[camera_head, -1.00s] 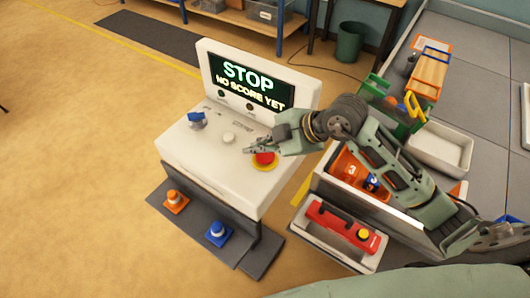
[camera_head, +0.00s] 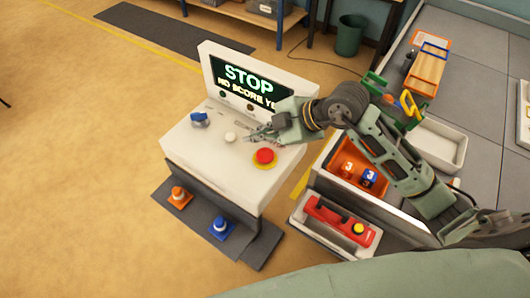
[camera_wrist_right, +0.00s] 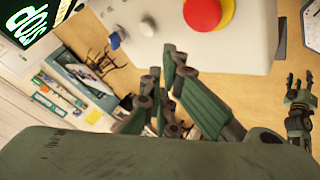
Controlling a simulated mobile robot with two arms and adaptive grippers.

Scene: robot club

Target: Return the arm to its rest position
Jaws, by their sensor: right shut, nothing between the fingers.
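My right gripper (camera_head: 256,134) is shut and empty. The screen (camera_head: 248,85) reads STOP, with a second line partly hidden by my right arm. In the right wrist view my fingers (camera_wrist_right: 165,75) are close together with nothing held, and the red button (camera_wrist_right: 203,12) shows at the top. My left gripper is not in the head view; a gripper-like hand (camera_wrist_right: 298,90) shows at the right wrist view's edge.
An orange bin (camera_head: 340,172) with numbered cubes and a red toolbox-like item (camera_head: 338,222) in a white tray lie below my right arm. A white tray (camera_head: 440,143) and green crate (camera_head: 374,82) stand right.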

